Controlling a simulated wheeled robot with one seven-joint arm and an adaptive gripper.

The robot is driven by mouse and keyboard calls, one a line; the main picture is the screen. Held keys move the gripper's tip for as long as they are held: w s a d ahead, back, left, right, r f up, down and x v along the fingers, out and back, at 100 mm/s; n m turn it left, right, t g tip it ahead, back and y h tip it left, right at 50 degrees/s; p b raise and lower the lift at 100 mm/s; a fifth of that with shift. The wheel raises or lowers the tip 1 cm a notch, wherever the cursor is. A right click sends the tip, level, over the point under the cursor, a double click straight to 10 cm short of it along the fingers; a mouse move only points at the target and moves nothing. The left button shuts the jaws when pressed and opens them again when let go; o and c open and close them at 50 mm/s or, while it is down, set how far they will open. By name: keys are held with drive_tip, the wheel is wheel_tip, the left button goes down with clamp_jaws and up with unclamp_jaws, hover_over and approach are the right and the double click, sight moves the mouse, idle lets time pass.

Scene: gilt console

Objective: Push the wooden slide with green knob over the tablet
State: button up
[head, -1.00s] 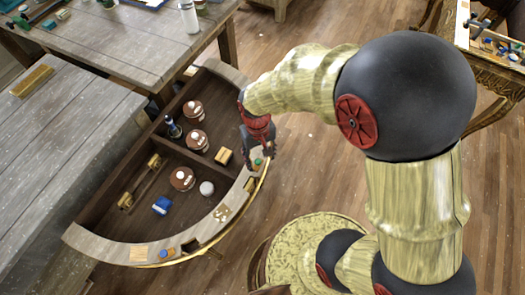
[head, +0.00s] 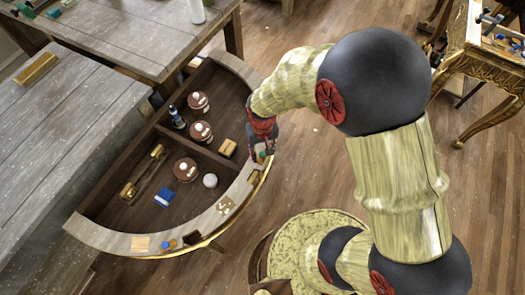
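The green knob (head: 261,156) shows as a small spot on the right part of the curved console rim, just below my gripper. The wooden slide under it is mostly hidden by the gripper, and its outline is too small to tell. My red and dark gripper (head: 263,147) points down at the rim, with its fingertips close to the green knob. I cannot tell whether they touch it or how far apart they are. A small dark and tan piece (head: 253,177) lies on the rim just below the knob. I cannot tell for certain which piece is the tablet.
The half-round console (head: 100,236) holds several brown round pots, a blue block (head: 162,198), a white ball (head: 210,180) and a yellow block (head: 228,147). A speckled piece (head: 225,205), a blue knob (head: 172,243) and a tan square (head: 140,243) lie along its front rim. Grey tables adjoin.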

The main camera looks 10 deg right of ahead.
drive_tip(key=shift+c, duration=0.4)
clamp_jaws()
idle(0.5)
